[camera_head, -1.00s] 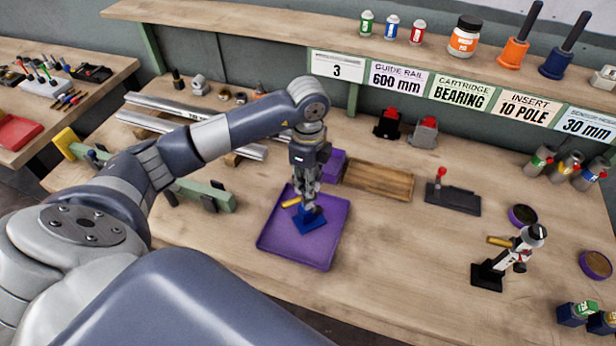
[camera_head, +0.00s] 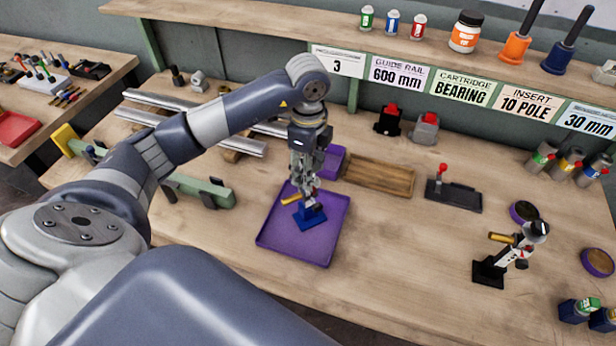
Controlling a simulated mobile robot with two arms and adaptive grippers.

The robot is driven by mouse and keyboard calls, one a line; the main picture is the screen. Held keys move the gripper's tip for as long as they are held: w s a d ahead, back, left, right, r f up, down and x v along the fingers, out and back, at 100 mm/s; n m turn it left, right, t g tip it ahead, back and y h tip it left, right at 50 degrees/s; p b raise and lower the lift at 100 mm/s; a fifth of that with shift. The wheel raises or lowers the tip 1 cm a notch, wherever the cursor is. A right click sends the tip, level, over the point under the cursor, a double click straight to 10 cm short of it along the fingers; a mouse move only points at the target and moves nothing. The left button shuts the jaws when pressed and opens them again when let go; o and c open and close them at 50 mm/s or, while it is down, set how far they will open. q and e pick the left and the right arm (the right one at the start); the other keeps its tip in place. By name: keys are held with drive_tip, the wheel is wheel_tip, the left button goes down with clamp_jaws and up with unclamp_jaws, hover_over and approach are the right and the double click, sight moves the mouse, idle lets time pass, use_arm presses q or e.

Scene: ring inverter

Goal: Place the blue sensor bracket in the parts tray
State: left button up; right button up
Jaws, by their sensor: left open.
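The blue sensor bracket (camera_head: 311,216) sits in the purple parts tray (camera_head: 284,242), towards the middle of the tray. A small yellow piece (camera_head: 291,199) shows beside the fingers, to the left above the bracket. My left gripper (camera_head: 309,194) points down directly over the bracket. It is open, with its fingertips close to the bracket's top. The fingers hide part of the bracket, and I cannot tell whether they touch it. My right gripper is not in view.
A wooden tray (camera_head: 374,177) and a purple box (camera_head: 330,162) stand behind the parts tray. A black toggle clamp (camera_head: 490,270) with a yellow handle stands at the right. A green rail (camera_head: 203,190) lies at the left. The bench between tray and clamp is clear.

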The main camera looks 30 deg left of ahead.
use_arm(q)
wheel_tip(320, 180, up, 7)
drive_tip(key=shift+w+r+b, duration=0.1)
drive_tip(key=shift+r+b, duration=0.05)
drive_tip(key=shift+b, duration=0.3)
drive_tip(key=shift+r, duration=0.85)
